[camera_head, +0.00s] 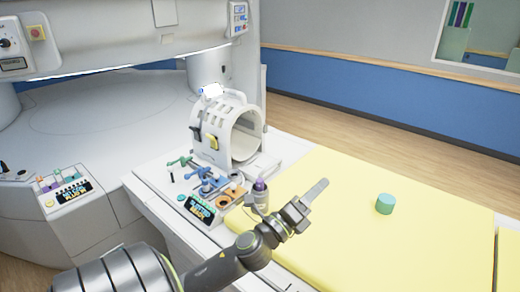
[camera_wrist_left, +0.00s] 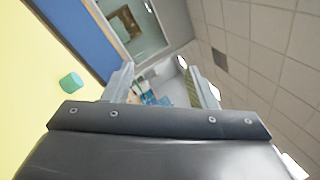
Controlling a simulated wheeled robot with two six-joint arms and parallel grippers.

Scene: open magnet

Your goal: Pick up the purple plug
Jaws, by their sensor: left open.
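A small purple-topped piece (camera_head: 260,185), which looks like the purple plug, shows at the right edge of the white console, near the yellow bed. Its lower part looks grey and sits just behind my left arm. My left gripper (camera_head: 319,187) is just right of it, over the yellow bed, pointing up and right in the head view. In the left wrist view my left gripper (camera_wrist_left: 160,88) has its two fingers apart with nothing between them. The plug cannot be made out in the left wrist view. My right gripper is in neither view.
A teal cylinder (camera_head: 384,204) stands on the yellow bed (camera_head: 450,222); it also shows in the left wrist view (camera_wrist_left: 71,82). A white ring-shaped coil (camera_head: 225,130) stands behind green and blue fittings (camera_head: 205,183) and a small display (camera_head: 200,210). The bed's right part is clear.

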